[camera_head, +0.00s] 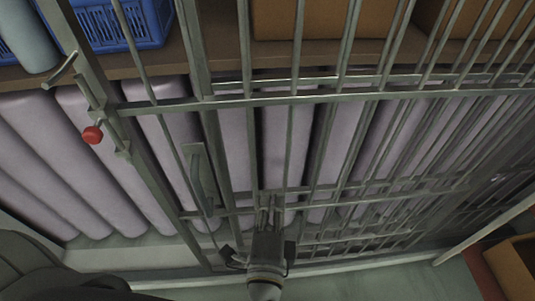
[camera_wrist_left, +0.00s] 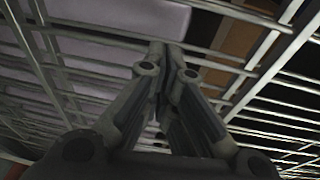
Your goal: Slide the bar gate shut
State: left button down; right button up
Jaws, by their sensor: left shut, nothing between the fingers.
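The bar gate (camera_head: 295,97) is a grey metal lattice that spans most of the head view. Its upright bars also show in the left wrist view (camera_wrist_left: 60,75). A latch with a red knob (camera_head: 92,135) sits on the thick post at the left. A grey pull handle (camera_head: 197,172) is on a plate just right of that post. My left gripper (camera_head: 268,205) is in front of the bars, right of and below the handle. Its fingers are together with nothing between them, and they also show in the left wrist view (camera_wrist_left: 170,50). Whether the fingertips touch a bar cannot be told.
Behind the bars are several pale purple rolls (camera_head: 85,165) side by side, under a brown shelf (camera_head: 215,60). The shelf carries a blue crate (camera_head: 115,22) and cardboard boxes (camera_head: 325,18). Another box (camera_head: 515,265) is at the lower right. Pale floor (camera_head: 390,280) lies in front.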

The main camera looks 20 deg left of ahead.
pick_arm(q)
notch_tip(320, 180, up, 5)
jog(key=a+y, duration=0.1)
jog(key=a, duration=0.1)
jog(key=p+x, duration=0.4)
jog(key=x, duration=0.5)
jog(key=shift+d+n+t, duration=0.25)
jog(key=shift+n+t, duration=0.05)
jog(key=shift+t, duration=0.1)
pick_arm(e)
notch_tip(320, 180, up, 4)
jog(key=shift+w+d+f, duration=0.1)
jog(key=shift+d, duration=0.05)
pick_arm(q)
jog(key=shift+w+a, duration=0.1)
jog(key=shift+w, duration=0.05)
